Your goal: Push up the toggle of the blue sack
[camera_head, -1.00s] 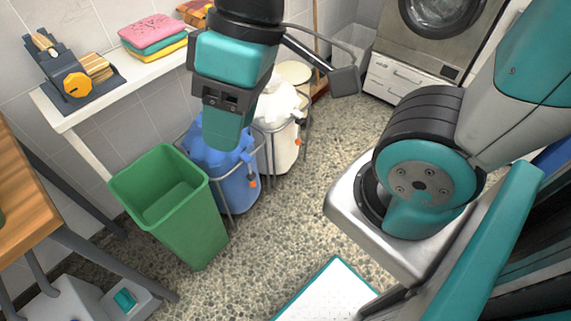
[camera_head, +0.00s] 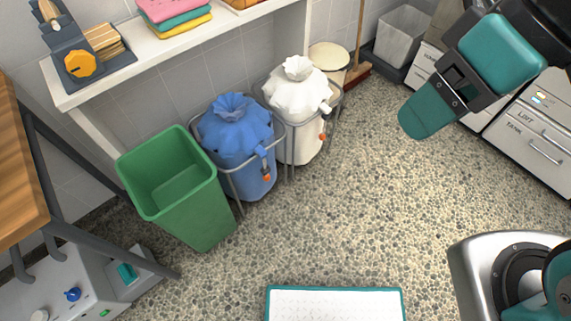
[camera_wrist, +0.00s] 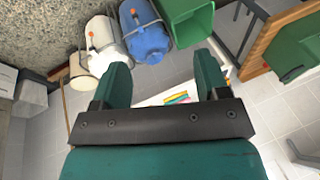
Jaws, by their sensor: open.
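The blue sack (camera_head: 236,135) stands upright in a wire frame between the green bin and the white sack, its gathered top showing. A small dark piece with an orange part, which looks like its toggle (camera_head: 266,172), hangs at its front right side. My gripper (camera_head: 430,108) is well to the right of the blue sack and above the floor, touching nothing. In the wrist view my gripper (camera_wrist: 160,72) is open and empty. The blue sack also shows there at the top (camera_wrist: 149,42), beyond the fingers, with an orange spot (camera_wrist: 137,14) on it.
A white sack (camera_head: 298,95) with a similar orange part stands right of the blue one. A green bin (camera_head: 200,205) stands close on its left. A white shelf (camera_head: 130,66) runs behind. The pebbled floor in front is clear up to a teal-edged white mat (camera_head: 335,306).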

